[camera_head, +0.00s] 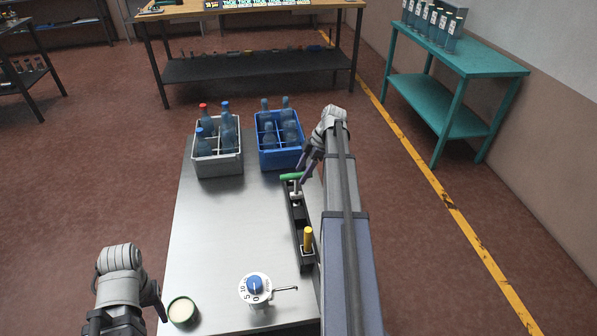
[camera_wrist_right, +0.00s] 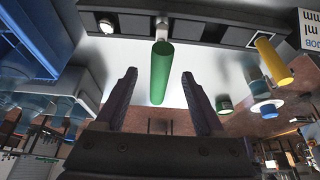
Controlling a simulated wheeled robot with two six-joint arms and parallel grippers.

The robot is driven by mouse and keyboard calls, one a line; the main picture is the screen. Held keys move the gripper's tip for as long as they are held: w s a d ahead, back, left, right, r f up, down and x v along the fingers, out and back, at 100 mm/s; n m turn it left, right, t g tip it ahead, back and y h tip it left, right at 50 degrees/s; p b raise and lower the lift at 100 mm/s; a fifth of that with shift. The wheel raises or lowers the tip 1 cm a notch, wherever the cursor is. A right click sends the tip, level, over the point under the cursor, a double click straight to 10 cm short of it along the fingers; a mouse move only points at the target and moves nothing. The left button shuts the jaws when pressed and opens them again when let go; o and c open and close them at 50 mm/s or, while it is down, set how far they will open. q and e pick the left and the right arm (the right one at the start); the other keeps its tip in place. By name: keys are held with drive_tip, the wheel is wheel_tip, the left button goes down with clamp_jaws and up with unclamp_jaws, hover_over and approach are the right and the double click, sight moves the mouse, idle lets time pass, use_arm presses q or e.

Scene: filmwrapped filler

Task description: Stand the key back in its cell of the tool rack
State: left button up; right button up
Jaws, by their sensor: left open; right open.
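A green-handled tool, apparently the key (camera_head: 291,177), is at the far end of the black tool rack (camera_head: 304,262). Its handle looks level over a pale shaft; I cannot tell whether the shaft is seated in a cell. My right gripper (camera_head: 309,168) is open just beyond the handle. In the right wrist view, the green handle (camera_wrist_right: 160,85) lies between the spread fingers of the right gripper (camera_wrist_right: 159,75), with a gap on both sides. The rack (camera_wrist_right: 205,32) crosses the top there. My left gripper (camera_head: 127,316) is open and empty at the near left.
A yellow-handled tool (camera_head: 308,239) stands in the rack's near end. A grey crate (camera_head: 217,164) and a blue crate (camera_head: 281,159) of bottles stand at the table's far end. A blue-topped dial device (camera_head: 255,289) and green-rimmed cup (camera_head: 183,311) are near. The table's middle (camera_head: 230,225) is clear.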

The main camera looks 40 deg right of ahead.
use_arm(q)
drive_tip(key=shift+r+p, duration=0.45)
drive_tip(key=shift+r, duration=0.5)
use_arm(e)
drive_tip(key=shift+v, duration=1.05)
